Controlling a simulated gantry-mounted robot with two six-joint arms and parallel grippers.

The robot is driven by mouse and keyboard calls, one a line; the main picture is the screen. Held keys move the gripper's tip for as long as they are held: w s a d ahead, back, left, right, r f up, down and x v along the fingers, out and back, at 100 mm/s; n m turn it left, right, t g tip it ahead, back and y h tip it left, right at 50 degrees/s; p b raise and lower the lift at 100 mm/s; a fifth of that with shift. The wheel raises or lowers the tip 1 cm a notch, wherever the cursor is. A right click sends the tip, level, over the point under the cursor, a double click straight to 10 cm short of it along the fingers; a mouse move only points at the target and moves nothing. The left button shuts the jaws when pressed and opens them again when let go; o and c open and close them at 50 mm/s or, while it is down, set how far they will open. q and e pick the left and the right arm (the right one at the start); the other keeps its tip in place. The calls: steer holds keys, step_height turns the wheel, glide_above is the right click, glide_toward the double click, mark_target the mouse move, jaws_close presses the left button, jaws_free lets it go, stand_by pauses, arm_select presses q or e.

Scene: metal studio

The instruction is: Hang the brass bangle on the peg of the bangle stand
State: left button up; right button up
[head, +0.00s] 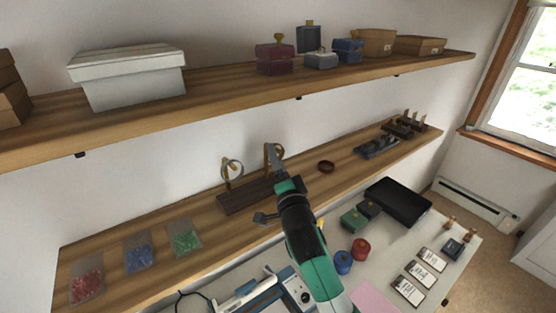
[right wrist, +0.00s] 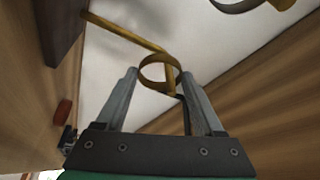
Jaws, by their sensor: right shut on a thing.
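The bangle stand (head: 240,198) has a dark base on the lower shelf and two brass posts. A bangle (head: 231,168) hangs at the left post. My right gripper (head: 273,158) is at the right post. In the right wrist view, its fingers (right wrist: 158,82) are shut on the brass bangle (right wrist: 145,65). The brass post (right wrist: 120,29) reaches from the dark base to the bangle, and its end shows within the ring's outline. I cannot tell whether the bangle is around the peg or in front of it. My left gripper is out of view.
A small dark red ring-shaped dish (head: 326,167) sits right of the stand. A dark tray (head: 376,148) is farther right. Bags of red (head: 87,286), blue and green beads lie at left. The shelf between green bag and stand is clear.

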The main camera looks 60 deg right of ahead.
steer(key=o, duration=1.3)
steer(key=shift+o, duration=0.2)
steer(key=v, duration=1.1)
steer(key=shift+s+a, duration=0.2)
steer(key=shift+a, duration=0.1)
